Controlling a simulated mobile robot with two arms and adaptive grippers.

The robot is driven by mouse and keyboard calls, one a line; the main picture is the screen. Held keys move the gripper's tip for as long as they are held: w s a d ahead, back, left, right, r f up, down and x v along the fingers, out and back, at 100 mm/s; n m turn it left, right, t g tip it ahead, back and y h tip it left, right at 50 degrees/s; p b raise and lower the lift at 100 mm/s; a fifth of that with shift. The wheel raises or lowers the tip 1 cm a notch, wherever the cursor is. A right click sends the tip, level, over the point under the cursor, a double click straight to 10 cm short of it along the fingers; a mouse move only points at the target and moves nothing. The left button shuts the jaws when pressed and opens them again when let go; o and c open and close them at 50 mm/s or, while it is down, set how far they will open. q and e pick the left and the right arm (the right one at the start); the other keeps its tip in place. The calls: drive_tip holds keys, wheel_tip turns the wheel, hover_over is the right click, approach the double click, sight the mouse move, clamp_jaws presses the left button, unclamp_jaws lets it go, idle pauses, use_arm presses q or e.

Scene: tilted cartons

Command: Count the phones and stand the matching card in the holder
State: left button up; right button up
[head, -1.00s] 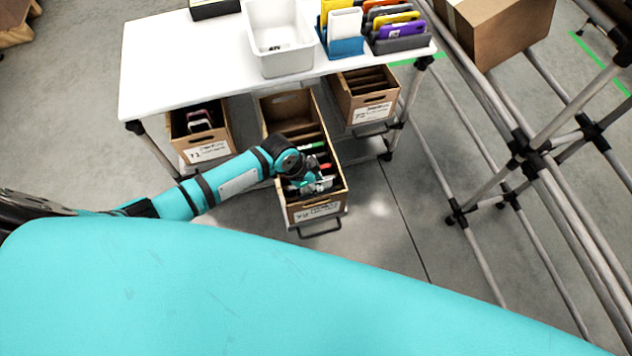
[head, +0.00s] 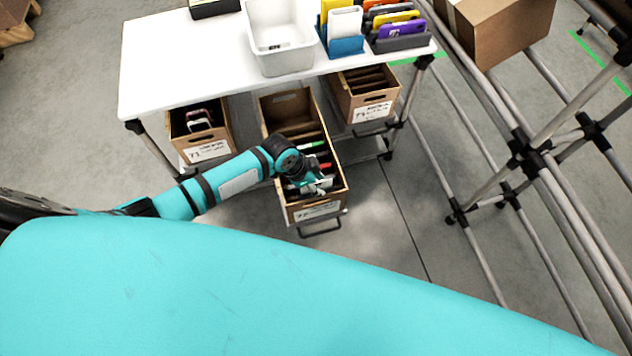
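My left gripper (head: 318,189) is inside the front part of the middle carton (head: 317,211), which stands pulled out in front of the table. Its fingers are small and partly hidden among the carton's contents, so I cannot tell whether they are open or shut. Several thin dark items, possibly phones, stand in this carton, with green and red edges (head: 314,145) among them. A blue holder (head: 346,47) on the table has yellow and white cards (head: 345,20) in it. A grey rack (head: 402,43) beside it holds several coloured phone-like items (head: 402,29). My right gripper is not in view.
The white table (head: 180,65) also carries a white bin (head: 287,63) and a dark box (head: 214,8). A left carton (head: 207,151) and a right carton (head: 370,112) sit beneath. A pipe rack with a cardboard box (head: 505,30) stands at right.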

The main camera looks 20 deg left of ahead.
use_arm(q)
drive_tip(key=v, duration=1.2)
wheel_tip(320, 180, up, 7)
drive_tip(key=p, duration=0.8)
drive_tip(key=shift+f, duration=0.1)
